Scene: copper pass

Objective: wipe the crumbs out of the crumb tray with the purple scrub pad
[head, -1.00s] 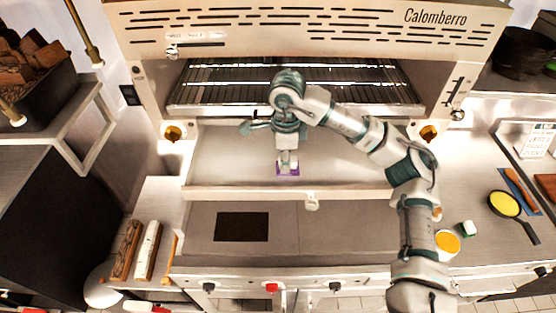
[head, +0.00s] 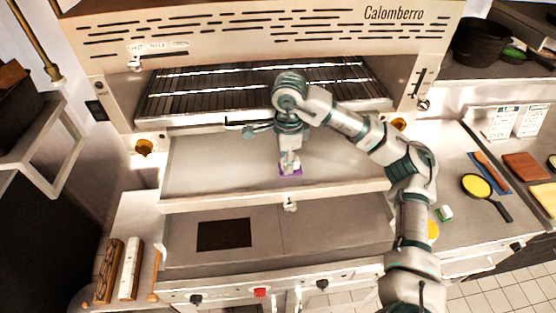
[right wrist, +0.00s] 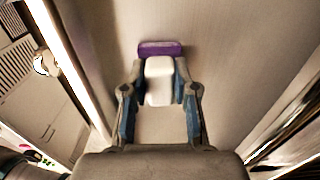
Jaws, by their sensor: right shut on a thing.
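The purple scrub pad (head: 290,171) lies flat on the crumb tray near its front lip, about the middle of its width. My right gripper (head: 289,160) is shut on the pad's white handle from above. In the right wrist view the pad (right wrist: 160,48) shows as a purple strip beyond the white handle (right wrist: 159,80), which sits between the fingers. The crumb tray (head: 215,170) is pulled out below the grill, with a front lip and a small knob. I cannot make out any crumbs on it at this size. My left gripper is not in view.
The grill rack (head: 200,95) sits just above and behind the tray. A dark panel (head: 224,234) is on the counter in front.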

